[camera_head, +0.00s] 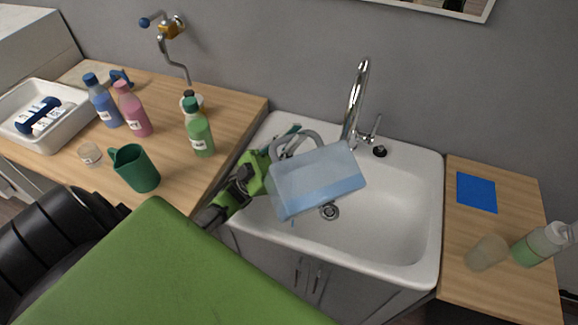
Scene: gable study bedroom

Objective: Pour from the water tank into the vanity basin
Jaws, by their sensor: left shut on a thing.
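The water tank (318,182) is a translucent pale blue box with a grey loop handle. It is held tilted above the left part of the white vanity basin (400,240). Its lower left corner is over the basin bowl, and the drain shows just beyond its lower edge. My left gripper (268,163) is shut on the water tank at its handle side, over the basin's left rim. My right gripper is not in view.
A chrome faucet (358,100) stands behind the tank. Bottles, including a green one (198,130), a dark green mug (135,168) and a white tray (45,135) stand on the left counter. A cup (487,253) and a soap bottle (540,244) stand right.

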